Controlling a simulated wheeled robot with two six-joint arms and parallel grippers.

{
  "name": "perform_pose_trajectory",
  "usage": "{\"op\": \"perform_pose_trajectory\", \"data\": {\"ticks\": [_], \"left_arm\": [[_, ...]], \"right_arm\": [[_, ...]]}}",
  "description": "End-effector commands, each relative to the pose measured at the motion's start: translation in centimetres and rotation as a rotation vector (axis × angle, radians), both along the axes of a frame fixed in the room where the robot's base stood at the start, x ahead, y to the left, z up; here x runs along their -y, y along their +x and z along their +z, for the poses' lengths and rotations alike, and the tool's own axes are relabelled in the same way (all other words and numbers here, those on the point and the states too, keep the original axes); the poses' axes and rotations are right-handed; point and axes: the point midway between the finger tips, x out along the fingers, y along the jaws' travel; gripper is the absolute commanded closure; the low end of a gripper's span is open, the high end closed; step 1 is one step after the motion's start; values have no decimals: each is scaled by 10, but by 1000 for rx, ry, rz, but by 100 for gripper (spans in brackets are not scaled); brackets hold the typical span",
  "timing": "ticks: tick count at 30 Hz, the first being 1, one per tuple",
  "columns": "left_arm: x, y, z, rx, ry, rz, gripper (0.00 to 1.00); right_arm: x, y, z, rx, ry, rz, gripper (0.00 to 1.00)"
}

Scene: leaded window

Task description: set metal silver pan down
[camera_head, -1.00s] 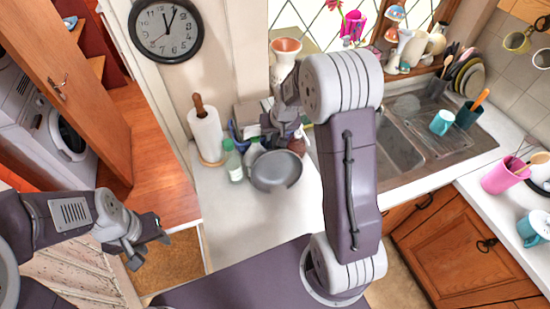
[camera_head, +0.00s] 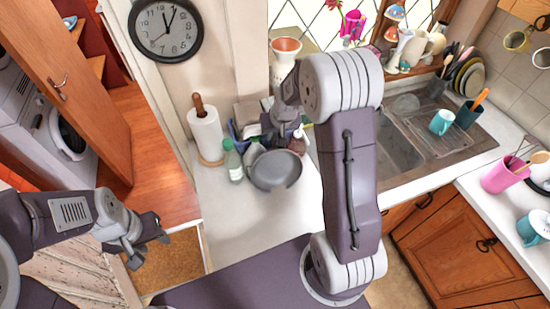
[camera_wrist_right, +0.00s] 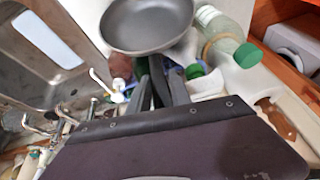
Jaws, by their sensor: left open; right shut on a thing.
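The metal silver pan (camera_head: 275,170) is at the white counter (camera_head: 240,215) left of the sink in the head view. It also shows at the top of the right wrist view (camera_wrist_right: 148,24). My right gripper (camera_head: 283,135) is behind the pan and shut on it; its fingers (camera_wrist_right: 158,85) meet the pan's near side in the wrist view. The handle is hidden by the gripper. I cannot tell whether the pan's base touches the counter. My left gripper (camera_head: 146,246) is open and empty at the lower left, away from the counter.
A green-capped bottle (camera_head: 233,163) and a paper towel roll (camera_head: 206,135) stand left of the pan. Spray bottles (camera_head: 298,140) stand behind it on the right. The sink (camera_head: 395,150) lies further right. The counter in front of the pan is clear.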

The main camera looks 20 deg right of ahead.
Motion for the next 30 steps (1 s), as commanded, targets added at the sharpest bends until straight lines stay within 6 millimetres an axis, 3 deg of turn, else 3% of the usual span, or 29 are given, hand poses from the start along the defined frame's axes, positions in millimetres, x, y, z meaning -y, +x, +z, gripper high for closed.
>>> {"op": "perform_pose_trajectory", "data": {"ticks": [22, 30], "left_arm": [[0, 0, 2, 0, 0, 0, 56], [0, 0, 22, 0, 0, 0, 56]], "right_arm": [[0, 1, 3, 4, -1, 0, 100], [0, 1, 27, 3, -1, 0, 100]]}}
